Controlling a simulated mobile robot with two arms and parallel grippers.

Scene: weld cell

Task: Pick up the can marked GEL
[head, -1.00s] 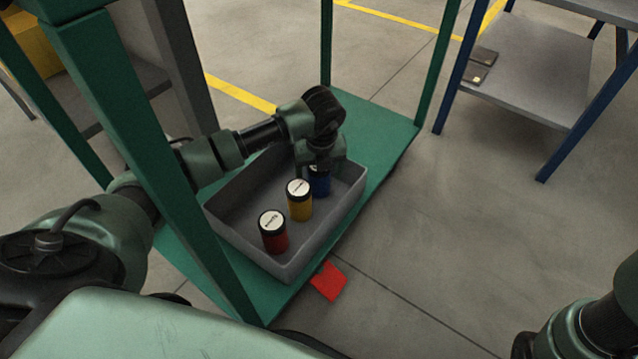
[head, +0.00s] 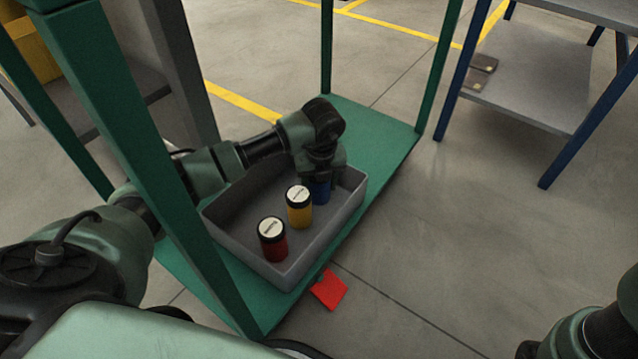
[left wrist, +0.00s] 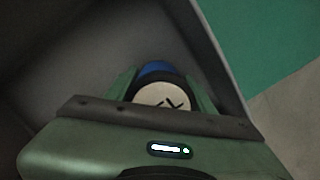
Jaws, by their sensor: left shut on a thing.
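A blue can (head: 320,191) stands in the far right part of a grey bin. My left gripper (head: 321,178) points down over it and is shut on its top. In the left wrist view the can's pale lid (left wrist: 160,97) sits between my fingers, with a blue edge behind it. Dark marks on the lid are partly covered and I cannot read them. A yellow can (head: 299,213) and a red can (head: 273,245) stand upright in the bin, with white lids whose print is too small to read. My right gripper is out of view.
The grey bin (head: 232,239) rests on the green shelf (head: 377,127) of a rack, whose posts rise close to my left arm. A blue-legged table (head: 535,90) stands at the right. The floor between is clear.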

